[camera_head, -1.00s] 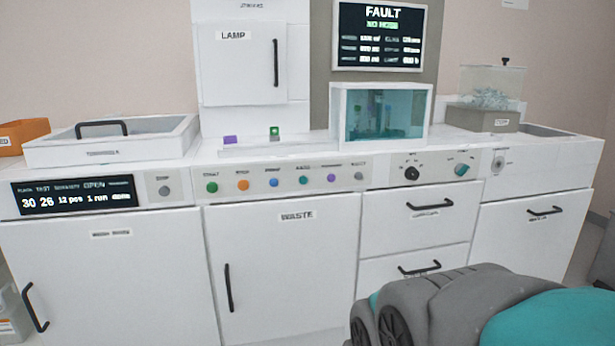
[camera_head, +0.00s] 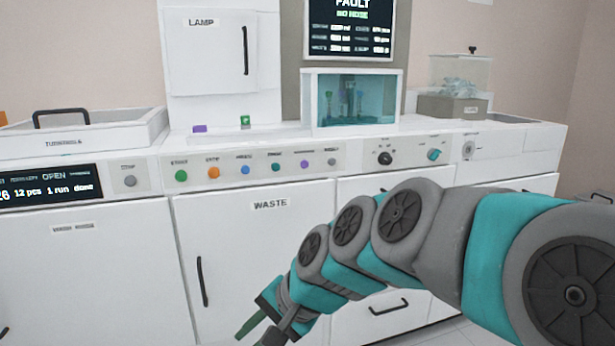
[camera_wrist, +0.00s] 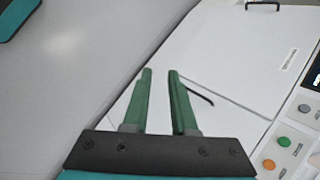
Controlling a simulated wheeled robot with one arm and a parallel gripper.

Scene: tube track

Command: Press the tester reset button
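A row of small round buttons runs along the white counter front: green (camera_head: 181,175), orange (camera_head: 213,173), blue, teal, purple, and a grey button (camera_head: 331,162) at the right end. Another grey button (camera_head: 130,181) sits alone beside the black display (camera_head: 50,185). The small labels are too blurred to tell which is the tester reset. My gripper (camera_wrist: 160,72) is open and empty, its green fingers apart. In the head view it hangs low in front of the waste door, below the buttons, touching none. The wrist view shows a grey button (camera_wrist: 305,108) and the green one at right.
A wall screen (camera_head: 351,30) reads FAULT. A dark knob (camera_head: 385,158) and a teal knob (camera_head: 433,155) sit right of the buttons. Black handles (camera_head: 202,281) stick out from the doors and drawers. The floor before the cabinets looks clear.

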